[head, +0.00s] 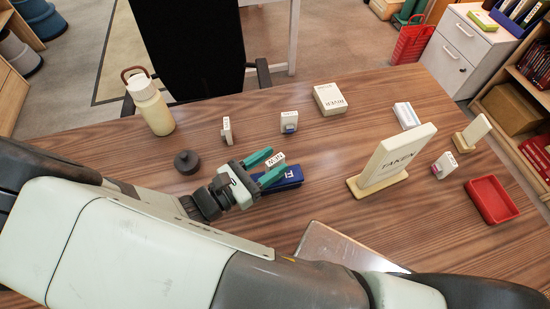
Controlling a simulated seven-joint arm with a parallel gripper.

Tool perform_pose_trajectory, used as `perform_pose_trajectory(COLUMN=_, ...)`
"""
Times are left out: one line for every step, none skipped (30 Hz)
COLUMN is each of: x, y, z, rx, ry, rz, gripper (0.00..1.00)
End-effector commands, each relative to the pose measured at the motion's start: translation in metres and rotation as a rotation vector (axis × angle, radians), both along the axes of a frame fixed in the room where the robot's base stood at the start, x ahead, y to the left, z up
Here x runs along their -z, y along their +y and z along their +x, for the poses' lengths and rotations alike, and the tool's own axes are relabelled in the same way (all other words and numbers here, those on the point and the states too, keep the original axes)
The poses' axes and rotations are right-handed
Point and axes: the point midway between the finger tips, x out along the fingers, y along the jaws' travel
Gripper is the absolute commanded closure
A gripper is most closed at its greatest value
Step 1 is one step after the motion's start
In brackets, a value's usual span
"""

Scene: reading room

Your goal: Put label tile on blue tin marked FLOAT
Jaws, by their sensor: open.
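My gripper (275,163), with two green fingers, is open at the middle of the table. A small white block with dark lettering (276,159) shows between and just beyond the fingertips; I cannot tell whether they touch it. A dark blue flat object (288,179) lies under and beside the near finger. Only a few letters show on it, and I cannot read FLOAT there. Other small lettered pieces stand apart: a white one (226,130), one with a blue part (289,121) and one with a pink part (445,164). I cannot tell which piece is the label tile.
A cream bottle (152,108) and dark round object (187,162) stand left. A box marked RIVER (330,98) and white box (406,115) lie behind. A TAKEN sign (394,158), small stand (476,130) and red tray (491,198) are right. A flat panel (340,248) lies in front.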

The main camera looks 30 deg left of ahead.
Motion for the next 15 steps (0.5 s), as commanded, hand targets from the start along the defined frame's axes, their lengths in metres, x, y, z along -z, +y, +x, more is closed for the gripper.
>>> perform_pose_trajectory(x=0.0, y=0.005, z=-0.01, rx=-0.002, ry=0.003, rz=0.003, gripper=0.54)
perform_pose_trajectory(x=0.0, y=0.007, z=-0.016, rx=-0.003, ry=0.002, rz=0.003, gripper=0.54)
perform_pose_trajectory(x=0.001, y=0.011, z=-0.024, rx=-0.002, ry=0.003, rz=0.003, gripper=0.54)
perform_pose_trajectory(x=0.0, y=0.013, z=-0.031, rx=-0.002, ry=0.002, rz=0.002, gripper=0.54)
perform_pose_trajectory(x=-0.005, y=0.014, z=-0.033, rx=0.001, ry=0.002, rz=0.003, gripper=0.54)
perform_pose_trajectory(x=-0.017, y=0.013, z=-0.031, rx=0.003, ry=0.001, rz=0.004, gripper=0.54)
perform_pose_trajectory(x=-0.023, y=0.013, z=-0.031, rx=0.003, ry=0.002, rz=0.004, gripper=0.54)
perform_pose_trajectory(x=-0.03, y=0.012, z=-0.031, rx=0.003, ry=0.001, rz=0.004, gripper=0.54)
perform_pose_trajectory(x=-0.037, y=0.013, z=-0.031, rx=0.002, ry=0.001, rz=0.004, gripper=0.54)
perform_pose_trajectory(x=-0.042, y=0.013, z=-0.031, rx=0.002, ry=0.001, rz=0.004, gripper=0.54)
perform_pose_trajectory(x=-0.047, y=0.012, z=-0.031, rx=0.003, ry=0.001, rz=0.003, gripper=0.54)
perform_pose_trajectory(x=-0.053, y=0.012, z=-0.03, rx=0.003, ry=0.002, rz=0.004, gripper=0.54)
perform_pose_trajectory(x=-0.056, y=0.012, z=-0.03, rx=0.003, ry=0.001, rz=0.003, gripper=0.54)
perform_pose_trajectory(x=-0.06, y=0.012, z=-0.03, rx=0.003, ry=0.001, rz=0.002, gripper=0.54)
perform_pose_trajectory(x=-0.063, y=0.012, z=-0.03, rx=0.002, ry=0.001, rz=0.001, gripper=0.54)
